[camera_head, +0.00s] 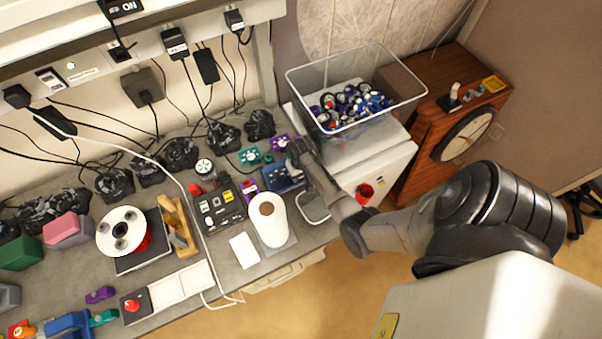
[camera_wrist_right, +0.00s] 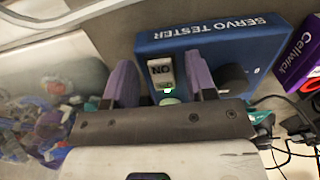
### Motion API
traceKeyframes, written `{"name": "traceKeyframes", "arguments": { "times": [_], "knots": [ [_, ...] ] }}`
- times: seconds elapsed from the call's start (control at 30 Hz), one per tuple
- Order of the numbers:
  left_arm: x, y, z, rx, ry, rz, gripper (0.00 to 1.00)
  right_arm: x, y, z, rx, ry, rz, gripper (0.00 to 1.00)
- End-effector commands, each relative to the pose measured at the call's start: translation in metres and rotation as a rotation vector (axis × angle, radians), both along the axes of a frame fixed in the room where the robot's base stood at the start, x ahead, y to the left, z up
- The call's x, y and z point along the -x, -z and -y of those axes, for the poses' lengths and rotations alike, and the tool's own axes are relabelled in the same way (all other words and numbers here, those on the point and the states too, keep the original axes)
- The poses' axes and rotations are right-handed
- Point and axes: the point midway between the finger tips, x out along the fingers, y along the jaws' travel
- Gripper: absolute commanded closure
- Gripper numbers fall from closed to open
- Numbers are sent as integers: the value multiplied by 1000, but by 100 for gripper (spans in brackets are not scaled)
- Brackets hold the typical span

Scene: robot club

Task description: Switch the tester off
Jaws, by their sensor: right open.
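The tester is a blue box lettered "SERVO TESTER" (camera_wrist_right: 213,36). In the head view it is the blue box (camera_head: 284,179) at the right end of the workbench, partly hidden by my right gripper (camera_head: 294,160). In the right wrist view its light switch plate (camera_wrist_right: 160,72) shows an ON marking, with a small green spot below it. A dark round knob (camera_wrist_right: 233,78) is to the right. My right gripper (camera_wrist_right: 163,80) is open and empty, its two purple-grey fingers on either side of the switch. I cannot tell whether they touch the box. My left gripper is not in view.
A purple Cellwick box (camera_wrist_right: 303,50) is right of the tester. Cables and black bags crowd the back.

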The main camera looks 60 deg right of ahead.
Motion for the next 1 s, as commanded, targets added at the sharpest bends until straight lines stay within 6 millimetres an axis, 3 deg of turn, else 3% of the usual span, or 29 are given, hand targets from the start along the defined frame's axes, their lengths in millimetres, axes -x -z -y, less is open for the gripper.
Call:
{"name": "traceKeyframes", "arguments": {
  "times": [0.07,0.5,1.0],
  "knots": [
    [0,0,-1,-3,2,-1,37,0,0,0,0,0,0,55],
    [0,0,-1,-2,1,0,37,0,0,0,0,0,0,97],
    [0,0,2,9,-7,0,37,-5,-3,3,-144,-1,-202,98]
  ]
}}
